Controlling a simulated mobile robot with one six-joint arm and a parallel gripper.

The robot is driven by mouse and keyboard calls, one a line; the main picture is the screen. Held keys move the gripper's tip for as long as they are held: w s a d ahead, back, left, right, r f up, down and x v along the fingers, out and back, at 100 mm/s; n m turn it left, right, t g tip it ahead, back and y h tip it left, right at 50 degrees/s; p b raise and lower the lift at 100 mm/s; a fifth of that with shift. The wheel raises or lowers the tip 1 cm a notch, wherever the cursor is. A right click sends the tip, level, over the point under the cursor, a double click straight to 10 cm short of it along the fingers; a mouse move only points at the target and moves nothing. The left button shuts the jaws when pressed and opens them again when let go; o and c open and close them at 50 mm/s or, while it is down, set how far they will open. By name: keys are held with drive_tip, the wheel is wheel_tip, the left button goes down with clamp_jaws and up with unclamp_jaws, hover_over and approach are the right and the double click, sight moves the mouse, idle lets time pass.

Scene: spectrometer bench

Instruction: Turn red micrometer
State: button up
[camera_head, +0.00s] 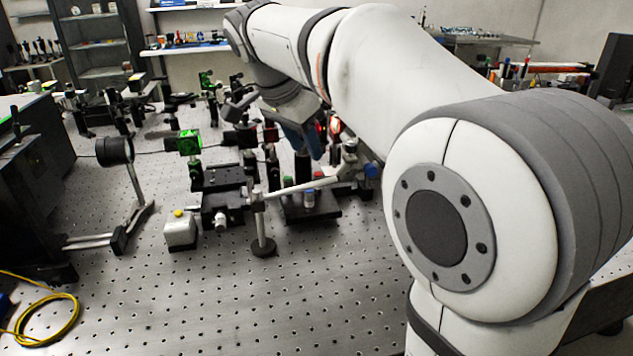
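My arm reaches across the picture from the right, with its wrist bent down over the optics. My gripper (308,152) points down among the optical mounts in the middle of the bench. Its fingertips are small and partly lost among the parts, so I cannot tell whether it is open or shut. A small red-topped part (318,175) sits just below and right of the gripper, beside a blue-topped knob (308,190). A red round part (335,125) shows just right of the gripper, partly behind my arm. I cannot tell which red part is the micrometer.
A post with a slanted rod (262,225) stands in front of the mounts. A green-lit cube (188,142), a white box (180,232) and a round black lens holder (115,151) stand to the left. A yellow cable (45,322) lies front left. The front breadboard (240,310) is clear.

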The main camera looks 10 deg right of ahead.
sight(316, 174)
drive_tip(key=b+x, duration=0.2)
drive_tip(key=x, duration=0.6)
drive_tip(key=shift+f, duration=0.2)
drive_tip(key=shift+c, duration=0.5)
clamp_jaws()
